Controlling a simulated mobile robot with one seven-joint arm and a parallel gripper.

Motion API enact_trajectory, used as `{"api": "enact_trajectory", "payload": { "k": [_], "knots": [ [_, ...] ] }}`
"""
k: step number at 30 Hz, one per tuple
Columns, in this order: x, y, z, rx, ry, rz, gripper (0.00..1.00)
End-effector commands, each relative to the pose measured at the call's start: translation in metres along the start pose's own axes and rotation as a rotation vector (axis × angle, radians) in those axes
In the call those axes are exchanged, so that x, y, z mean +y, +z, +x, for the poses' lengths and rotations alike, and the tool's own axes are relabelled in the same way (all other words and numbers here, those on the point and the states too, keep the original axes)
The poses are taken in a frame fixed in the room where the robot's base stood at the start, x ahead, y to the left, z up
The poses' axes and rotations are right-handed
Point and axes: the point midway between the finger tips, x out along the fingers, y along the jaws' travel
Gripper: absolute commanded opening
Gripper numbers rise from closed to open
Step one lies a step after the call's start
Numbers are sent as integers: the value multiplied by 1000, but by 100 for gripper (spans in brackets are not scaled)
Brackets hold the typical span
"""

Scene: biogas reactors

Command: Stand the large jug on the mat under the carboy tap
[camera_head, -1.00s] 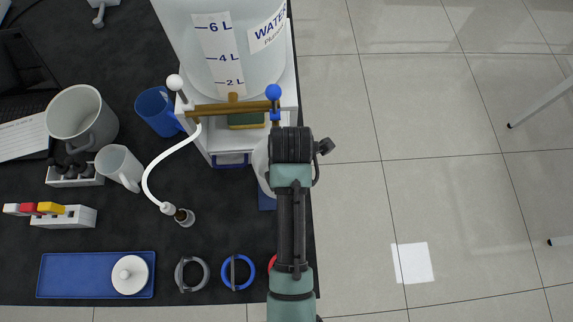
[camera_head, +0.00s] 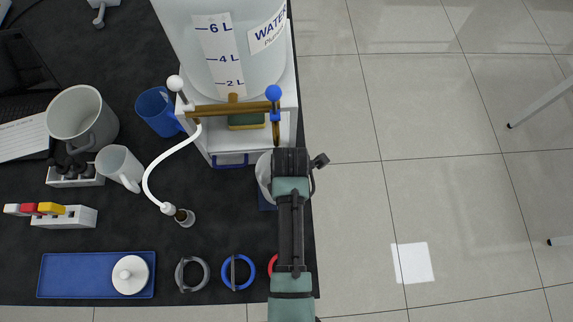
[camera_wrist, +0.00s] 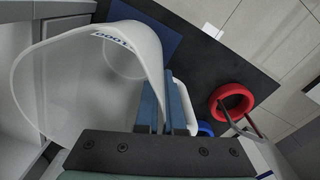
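A large whitish jug with a "1000" mark (camera_wrist: 60,85) fills the left of the wrist view. In the head view the jug (camera_head: 263,172) shows beside my wrist, largely hidden under it. My gripper (camera_wrist: 167,100) appears shut on the jug's handle (camera_wrist: 187,105); the grip is partly hidden. The blue mat (camera_head: 266,203) shows beyond the jug; it also shows in the wrist view (camera_wrist: 155,30). I cannot tell whether the jug touches it. The carboy (camera_head: 225,50) stands on a white stand, with a blue-knobbed tap (camera_head: 274,95) in front.
A big whitish jug (camera_head: 75,108), a smaller one (camera_head: 118,163) and a blue jug (camera_head: 155,108) stand left. A white hose (camera_head: 150,175) hangs left of the mat. Ring-shaped items (camera_head: 238,272), one red (camera_wrist: 232,100), lie along the front. The table's right edge is close.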

Motion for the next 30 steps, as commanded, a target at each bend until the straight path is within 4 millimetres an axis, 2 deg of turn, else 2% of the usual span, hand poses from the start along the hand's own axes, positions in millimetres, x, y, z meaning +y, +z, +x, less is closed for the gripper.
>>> {"api": "enact_trajectory", "payload": {
  "k": [1, 3, 4, 11, 16, 20, 30],
  "knots": [
    [0, 0, 0, 0, 0, 0, 17],
    [0, 0, 0, 0, 0, 0, 29],
    [0, 0, 0, 0, 0, 0, 30],
    [0, 0, 0, 0, 0, 0, 30],
    [0, 0, -9, -1, 1, 0, 30],
    [1, 0, -29, -2, 4, 0, 30],
    [1, 1, -98, -2, 5, 1, 30]
  ]
}}
